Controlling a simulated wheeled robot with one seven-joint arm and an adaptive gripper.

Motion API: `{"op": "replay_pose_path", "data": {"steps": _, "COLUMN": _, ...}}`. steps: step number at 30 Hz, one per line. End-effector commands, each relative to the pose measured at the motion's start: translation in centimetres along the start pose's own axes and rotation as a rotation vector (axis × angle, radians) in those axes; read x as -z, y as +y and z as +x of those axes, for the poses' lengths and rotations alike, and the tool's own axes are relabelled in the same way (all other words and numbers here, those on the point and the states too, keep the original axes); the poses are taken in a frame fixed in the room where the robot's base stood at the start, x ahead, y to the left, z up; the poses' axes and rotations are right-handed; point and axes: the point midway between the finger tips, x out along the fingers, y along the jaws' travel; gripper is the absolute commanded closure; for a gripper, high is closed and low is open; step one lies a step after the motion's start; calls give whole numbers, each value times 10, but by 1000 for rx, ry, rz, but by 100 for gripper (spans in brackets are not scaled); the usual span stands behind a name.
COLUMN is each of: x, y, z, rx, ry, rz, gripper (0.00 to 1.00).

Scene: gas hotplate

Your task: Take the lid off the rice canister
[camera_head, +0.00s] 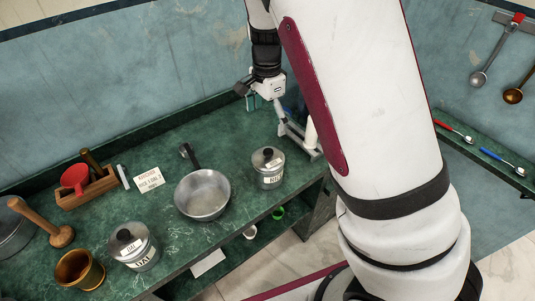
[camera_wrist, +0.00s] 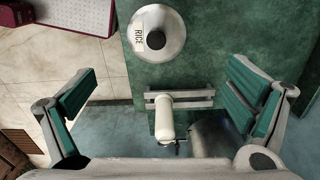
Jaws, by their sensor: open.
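The rice canister (camera_head: 270,180) is a metal tin with a label, standing upright on the green counter to the right of the pan. Its lid (camera_head: 266,157), with a dark round knob, sits on top. In the wrist view the lid (camera_wrist: 171,33) shows from above at the top centre, with its dark knob and a label reading RICE. My gripper (camera_wrist: 163,92) is open and empty, its two teal-padded fingers wide apart. The canister is beyond the fingertips, not between them. In the head view my gripper is beyond the canister near the back wall, partly hidden by my arm.
A grey rack with a white cylinder (camera_wrist: 165,118) lies near my fingers. A metal pan (camera_head: 203,194) stands left of the rice canister. A second labelled canister (camera_head: 134,246), a brass pot (camera_head: 79,270) and a wooden box (camera_head: 87,190) are farther left. Counter behind the pan is clear.

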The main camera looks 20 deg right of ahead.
Motion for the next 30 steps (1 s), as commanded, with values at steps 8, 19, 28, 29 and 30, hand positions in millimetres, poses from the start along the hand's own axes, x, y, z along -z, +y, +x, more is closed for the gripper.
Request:
{"op": "replay_pose_path", "data": {"steps": 8, "x": 0, "y": 2, "z": 53, "rx": -5, "ry": 0, "rz": 1, "gripper": 3}}
{"op": "replay_pose_path", "data": {"steps": 19, "x": 0, "y": 3, "z": 84, "rx": -2, "ry": -1, "rz": 0, "gripper": 3}}
{"op": "replay_pose_path", "data": {"steps": 28, "x": -1, "y": 7, "z": 122, "rx": -3, "ry": -1, "rz": -1, "gripper": 3}}
{"op": "replay_pose_path", "data": {"steps": 29, "x": -1, "y": 7, "z": 124, "rx": -2, "ry": -1, "rz": -2, "gripper": 3}}
{"op": "replay_pose_path", "data": {"steps": 30, "x": -1, "y": 6, "z": 127, "rx": -2, "ry": -1, "rz": -2, "gripper": 3}}
